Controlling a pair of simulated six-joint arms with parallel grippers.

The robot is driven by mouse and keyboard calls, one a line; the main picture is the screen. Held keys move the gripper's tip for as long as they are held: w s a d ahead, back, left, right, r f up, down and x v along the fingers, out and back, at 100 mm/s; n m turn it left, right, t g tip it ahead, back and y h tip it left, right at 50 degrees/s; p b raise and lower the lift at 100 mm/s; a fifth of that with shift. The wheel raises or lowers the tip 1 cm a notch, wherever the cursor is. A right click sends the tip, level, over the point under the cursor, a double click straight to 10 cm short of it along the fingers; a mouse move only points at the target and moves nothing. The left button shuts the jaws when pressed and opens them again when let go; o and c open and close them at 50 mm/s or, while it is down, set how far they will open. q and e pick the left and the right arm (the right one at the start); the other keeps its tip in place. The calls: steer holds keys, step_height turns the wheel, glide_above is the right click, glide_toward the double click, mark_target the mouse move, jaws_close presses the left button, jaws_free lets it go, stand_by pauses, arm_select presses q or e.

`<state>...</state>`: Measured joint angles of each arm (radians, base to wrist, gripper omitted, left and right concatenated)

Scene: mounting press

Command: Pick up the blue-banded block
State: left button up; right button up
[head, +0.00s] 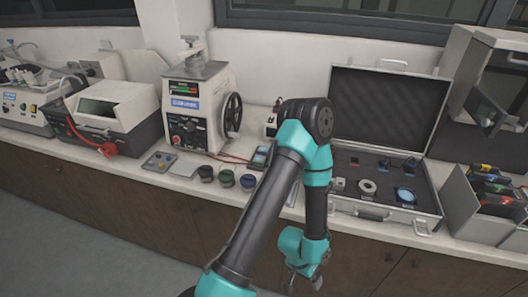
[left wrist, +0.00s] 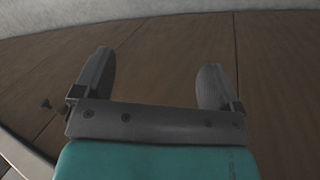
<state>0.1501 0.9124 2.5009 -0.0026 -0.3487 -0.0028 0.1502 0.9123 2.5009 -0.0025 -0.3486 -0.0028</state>
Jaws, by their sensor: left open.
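I cannot single out the blue-banded block with certainty. Small dark pieces with blue on them, one of them a blue-marked piece (head: 409,164), sit in the open case (head: 372,208) at the right of the head view. A small round container with a blue rim (head: 248,181) stands on the counter left of my arm. My left gripper (head: 303,282) hangs low in front of the cabinet, below the counter edge and apart from these things. In the left wrist view its two fingers (left wrist: 155,78) are spread, with nothing between them. My right gripper is out of view.
The case also holds a pale ring (head: 367,187) and a blue-lit ring (head: 404,195). A press with a handwheel (head: 197,108) stands at the back. A bin of coloured packs (head: 492,200) is at far right. My left arm crosses the counter edge and hides part of it.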

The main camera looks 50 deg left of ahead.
arm_select(q)
steer(key=c, duration=0.6)
steer(key=shift+w, duration=0.1)
